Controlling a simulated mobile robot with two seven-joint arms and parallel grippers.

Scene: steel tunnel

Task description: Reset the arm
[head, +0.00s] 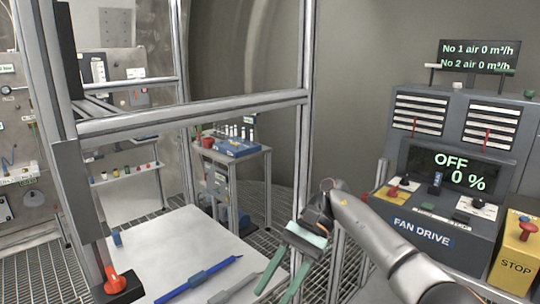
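My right arm comes in from the lower right. Its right gripper (272,293) points down and toward the front, with two long green fingers spread apart and nothing seen between them. It is beside the right edge of a pale table (175,245); whether it touches the table or the metal post there I cannot tell. My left arm and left gripper are not in view.
A fan drive console (425,225) stands at right, close to my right arm.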

